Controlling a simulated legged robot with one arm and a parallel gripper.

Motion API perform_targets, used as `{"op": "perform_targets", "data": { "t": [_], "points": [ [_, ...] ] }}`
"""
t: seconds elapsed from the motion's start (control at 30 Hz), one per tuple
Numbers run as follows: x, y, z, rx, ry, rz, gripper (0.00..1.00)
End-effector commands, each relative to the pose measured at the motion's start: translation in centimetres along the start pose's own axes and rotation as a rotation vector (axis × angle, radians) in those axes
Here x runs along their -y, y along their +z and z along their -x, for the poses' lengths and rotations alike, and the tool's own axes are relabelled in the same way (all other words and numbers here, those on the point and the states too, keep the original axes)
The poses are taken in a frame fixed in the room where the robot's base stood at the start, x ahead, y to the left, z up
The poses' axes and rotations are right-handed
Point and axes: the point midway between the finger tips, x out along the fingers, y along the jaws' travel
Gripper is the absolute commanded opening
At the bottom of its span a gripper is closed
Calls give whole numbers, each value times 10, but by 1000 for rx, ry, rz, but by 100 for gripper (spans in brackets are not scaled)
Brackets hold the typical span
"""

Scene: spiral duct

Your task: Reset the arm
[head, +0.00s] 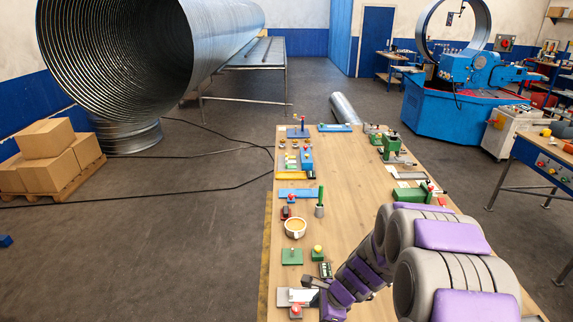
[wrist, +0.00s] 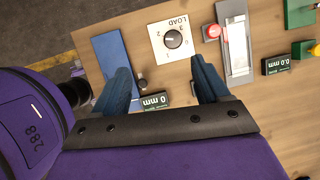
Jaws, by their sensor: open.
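My gripper (wrist: 161,66) is open in the wrist view, its two dark blue fingers wide apart and nothing between them. Beyond the fingertips, a white LOAD panel with a black dial (wrist: 173,39) lies on the wooden bench. My purple and grey arm reaches down over the near end of the bench (head: 345,160) in the head view. The gripper end is partly cut off at the bottom edge there, near a pale plate (head: 284,297) and a red button (head: 296,310).
Near the fingers are a blue plate (wrist: 108,52), a red button (wrist: 213,32), a metal slide (wrist: 237,48) and small displays. A cup (head: 295,228) and several fixtures line the bench edges. A large spiral duct (head: 120,60), boxes (head: 46,138) and a blue machine (head: 455,105) stand beyond.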

Motion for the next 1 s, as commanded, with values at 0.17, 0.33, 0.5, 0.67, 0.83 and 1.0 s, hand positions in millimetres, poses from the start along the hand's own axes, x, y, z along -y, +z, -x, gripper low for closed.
{"op": "perform_targets", "data": {
  "t": [0.17, 0.33, 0.5, 0.67, 0.83, 1.0],
  "points": [
    [-32, 21, 23, 10, 39, 274, 75],
    [-70, 33, 45, 7, 90, 524, 75],
    [-110, 35, 64, -8, 148, 763, 75],
    [-152, 30, 79, -29, 214, 973, 75],
    [-195, 17, 94, -57, 293, 1181, 75],
    [-238, -2, 106, -90, 383, 1369, 75]
  ]
}}
